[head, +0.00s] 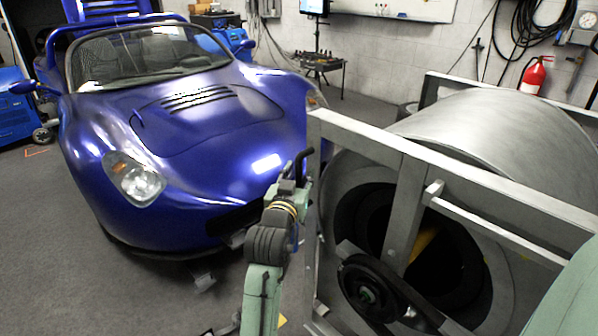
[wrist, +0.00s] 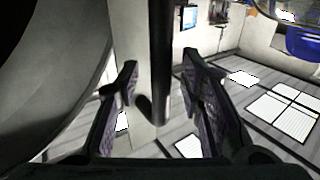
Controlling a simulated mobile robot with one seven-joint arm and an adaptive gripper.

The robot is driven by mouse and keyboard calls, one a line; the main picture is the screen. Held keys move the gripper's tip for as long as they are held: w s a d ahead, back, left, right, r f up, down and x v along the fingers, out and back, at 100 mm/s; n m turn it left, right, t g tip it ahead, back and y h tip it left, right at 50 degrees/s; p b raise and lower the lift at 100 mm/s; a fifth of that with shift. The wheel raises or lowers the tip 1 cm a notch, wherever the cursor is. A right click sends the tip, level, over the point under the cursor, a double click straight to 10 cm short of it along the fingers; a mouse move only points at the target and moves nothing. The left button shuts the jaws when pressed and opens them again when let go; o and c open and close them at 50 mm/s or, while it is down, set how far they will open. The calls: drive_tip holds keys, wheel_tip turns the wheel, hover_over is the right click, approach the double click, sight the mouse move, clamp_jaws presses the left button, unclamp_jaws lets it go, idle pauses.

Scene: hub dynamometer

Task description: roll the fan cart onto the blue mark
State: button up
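The large grey drum-shaped fan in a metal frame, which I take to be the fan cart (head: 405,150), stands at the right in the head view. Its rounded side also fills the left of the wrist view (wrist: 45,60). My gripper (head: 290,182) is at the frame's left corner post, by a black bar (head: 303,156). In the wrist view my gripper (wrist: 160,85) is open, with the upright black bar (wrist: 161,55) between its fingers and gaps on both sides. No blue mark on the floor shows in either view.
A blue sports car (head: 190,120) stands close to the left of the frame. A belt pulley (head: 368,295) is at the frame's lower front. A fire extinguisher (head: 535,75) hangs on the back wall. Grey floor is open at the lower left, with a small orange mark (head: 37,152).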

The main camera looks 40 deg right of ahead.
drive_tip(key=shift+w+d, duration=0.1)
drive_tip(key=shift+d, duration=0.05)
clamp_jaws()
idle(0.4)
idle(0.5)
